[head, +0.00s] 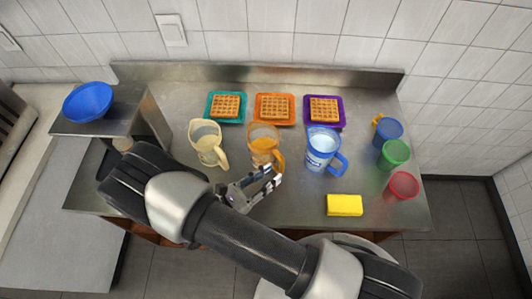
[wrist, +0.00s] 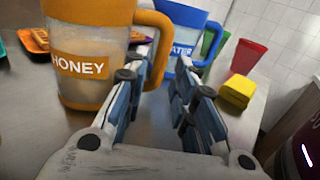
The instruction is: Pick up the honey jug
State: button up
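The honey jug (head: 263,139) stands upright on the steel counter, a clear jug with an orange rim, handle and contents. In the wrist view the honey jug (wrist: 85,45) is close at the left, with its HONEY label facing me. Its orange handle (wrist: 157,28) reaches right, toward the space between the fingertips. My gripper (head: 270,179) is just in front of the jug, by its handle. In the wrist view my gripper (wrist: 163,80) is open, with a clear gap between the fingers. I cannot tell whether a finger touches the handle.
A cream jug (head: 208,146) stands left of the honey jug, and the blue water jug (head: 321,150) stands right. A yellow sponge (head: 345,205) lies front right. Blue, green and red cups (head: 403,186) line the right edge. Waffles on coloured plates (head: 324,111) sit behind.

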aim_at(279, 170)
jog(key=x, duration=0.5)
jog(key=shift+f+b, duration=0.3)
grip_shut()
dwell(0.7)
